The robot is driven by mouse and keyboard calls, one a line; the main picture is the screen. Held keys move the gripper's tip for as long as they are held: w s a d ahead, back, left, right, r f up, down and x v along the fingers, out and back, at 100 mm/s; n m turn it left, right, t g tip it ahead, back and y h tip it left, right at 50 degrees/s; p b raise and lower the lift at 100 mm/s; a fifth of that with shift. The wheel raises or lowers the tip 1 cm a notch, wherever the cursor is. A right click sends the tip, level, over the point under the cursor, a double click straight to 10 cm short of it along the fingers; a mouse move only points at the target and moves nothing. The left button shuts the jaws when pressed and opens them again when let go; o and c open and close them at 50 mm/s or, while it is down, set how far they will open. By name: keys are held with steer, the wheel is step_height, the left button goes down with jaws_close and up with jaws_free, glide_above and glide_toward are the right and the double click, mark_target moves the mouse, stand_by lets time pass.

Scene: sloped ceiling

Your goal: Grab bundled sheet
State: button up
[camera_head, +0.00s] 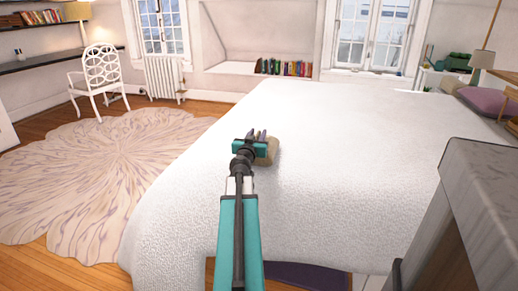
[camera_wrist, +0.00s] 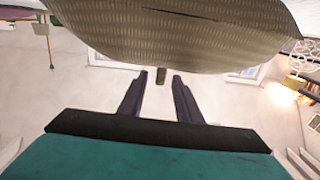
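A small beige bundle, which looks like the bundled sheet (camera_head: 270,154), is at my gripper (camera_head: 259,135) above or on the white bed; I cannot tell whether it touches the bed. In the wrist view a large woven grey-tan surface, likely the same bundle (camera_wrist: 190,40), fills the top, with a small dark tab at its lower edge. My gripper (camera_wrist: 160,88) has two dark fingers spread apart, with a gap between them. The fingertips lie close to the edge of the bundle, and only the tab shows in the gap. Part of the bundle is hidden behind the gripper in the head view.
The white bed (camera_head: 340,130) fills the middle. A grey-topped piece of furniture (camera_head: 490,190) stands close at the right. A round patterned rug (camera_head: 110,165) and a white chair (camera_head: 100,80) are at the left. Books (camera_head: 285,67) line the back niche. A purple pillow (camera_head: 482,101) lies far right.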

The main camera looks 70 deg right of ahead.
mark_target(260, 133)
steer(key=shift+d, duration=0.1)
stand_by(0.3)
steer(key=d+b, duration=0.1)
steer(key=d+f+b, duration=0.1)
steer(key=d+b, duration=0.1)
steer(key=shift+w, duration=0.1)
steer(key=shift+w+d+r+b, duration=0.15)
steer(key=shift+d+b, duration=0.1)
steer(key=shift+d, duration=0.3)
steer(key=shift+w+d+r+b, duration=0.1)
steer(key=shift+d+b, duration=0.1)
steer(key=shift+d, duration=0.3)
jaws_close()
stand_by(1.2)
